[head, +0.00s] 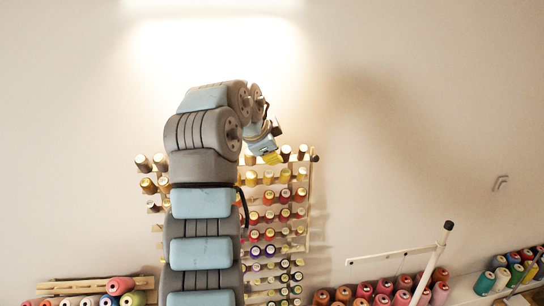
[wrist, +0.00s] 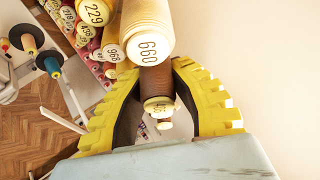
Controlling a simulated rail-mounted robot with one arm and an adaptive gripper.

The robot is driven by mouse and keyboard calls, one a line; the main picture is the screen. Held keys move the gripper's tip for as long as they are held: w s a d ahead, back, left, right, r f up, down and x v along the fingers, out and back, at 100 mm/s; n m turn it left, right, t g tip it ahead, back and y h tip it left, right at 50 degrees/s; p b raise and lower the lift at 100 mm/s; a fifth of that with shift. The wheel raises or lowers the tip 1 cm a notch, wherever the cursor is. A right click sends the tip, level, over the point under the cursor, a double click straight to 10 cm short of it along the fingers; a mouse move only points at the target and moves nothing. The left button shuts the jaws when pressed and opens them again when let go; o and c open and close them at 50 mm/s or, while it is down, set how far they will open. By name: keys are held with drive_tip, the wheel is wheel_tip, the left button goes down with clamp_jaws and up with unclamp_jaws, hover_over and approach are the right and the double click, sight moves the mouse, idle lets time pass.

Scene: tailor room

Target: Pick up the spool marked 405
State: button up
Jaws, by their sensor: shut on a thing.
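In the wrist view a dark brown spool (wrist: 157,82) with a cream end cap sits between the two yellow fingers of my gripper (wrist: 154,70). Its label is small and tilted; it seems to end in 5, but I cannot read the whole number. The fingers are shut on it from both sides. A large cream spool marked 660 (wrist: 148,44) is right beside it and overlaps it in the picture. In the head view my gripper (head: 272,156) is at the top rows of the spool rack; the held spool cannot be made out there.
The wooden wall rack (head: 311,200) holds rows of coloured spools, partly hidden by my arm. Spools marked 229 (wrist: 94,12) and 968 (wrist: 111,52) are left of 660. More racks of spools stand low at the left and right. A white stand (head: 430,268) is at lower right.

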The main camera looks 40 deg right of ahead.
wheel_tip(320, 180, up, 5)
drive_tip(key=s+a+b, duration=0.1)
drive_tip(key=s+a, duration=0.1)
drive_tip(key=s, duration=0.1)
drive_tip(key=s+a+b, duration=0.2)
drive_tip(key=a, duration=0.4)
drive_tip(key=s+a+b, duration=0.2)
drive_tip(key=a, duration=0.5)
drive_tip(key=shift+s, duration=0.25)
